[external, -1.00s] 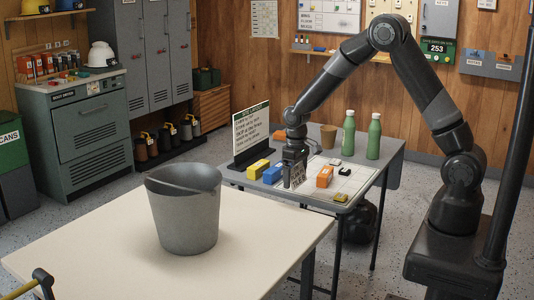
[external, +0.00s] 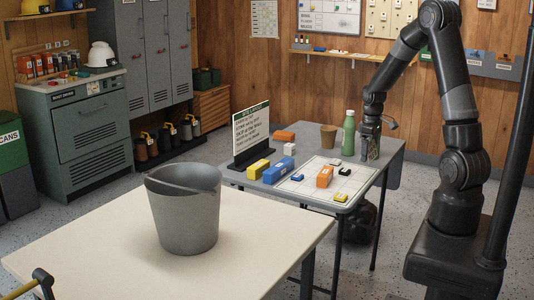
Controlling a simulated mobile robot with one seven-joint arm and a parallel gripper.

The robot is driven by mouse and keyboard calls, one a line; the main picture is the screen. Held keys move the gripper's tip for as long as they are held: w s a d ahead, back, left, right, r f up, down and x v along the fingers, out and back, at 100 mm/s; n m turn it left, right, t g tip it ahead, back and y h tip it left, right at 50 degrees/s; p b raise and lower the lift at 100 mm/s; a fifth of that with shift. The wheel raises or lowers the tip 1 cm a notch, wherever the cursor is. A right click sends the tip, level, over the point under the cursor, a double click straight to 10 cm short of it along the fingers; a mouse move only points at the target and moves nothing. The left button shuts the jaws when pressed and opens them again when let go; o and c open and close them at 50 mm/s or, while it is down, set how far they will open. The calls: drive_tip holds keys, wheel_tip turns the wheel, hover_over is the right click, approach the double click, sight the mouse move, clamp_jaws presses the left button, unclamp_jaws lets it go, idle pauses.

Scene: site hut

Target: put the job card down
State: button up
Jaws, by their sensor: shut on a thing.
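My gripper (external: 370,153) is at the right rear of the grey folding table (external: 384,147), right of the green bottle. It is shut on the job card (external: 374,149), a small pale, patterned card that hangs upright from the fingers. The card is small in the picture and partly covered by the fingers. I cannot tell whether its lower edge touches the table. A white gridded sheet (external: 312,187) lies on the table, left of and in front of the gripper.
On the table are an orange block (external: 324,177), a yellow block (external: 258,169), a blue block (external: 277,172), smaller pieces, a brown cup (external: 328,137), a green bottle (external: 349,134) and a sign (external: 250,134). A grey bucket (external: 186,215) stands on the cream table (external: 90,260) in front.

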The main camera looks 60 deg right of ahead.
hover_over(338, 188)
wheel_tip(338, 188, down, 7)
drive_tip(key=shift+a+r, duration=0.1)
drive_tip(key=shift+f, duration=2.1)
drive_tip(key=shift+f, duration=0.15)
drive_tip(key=o, duration=0.6)
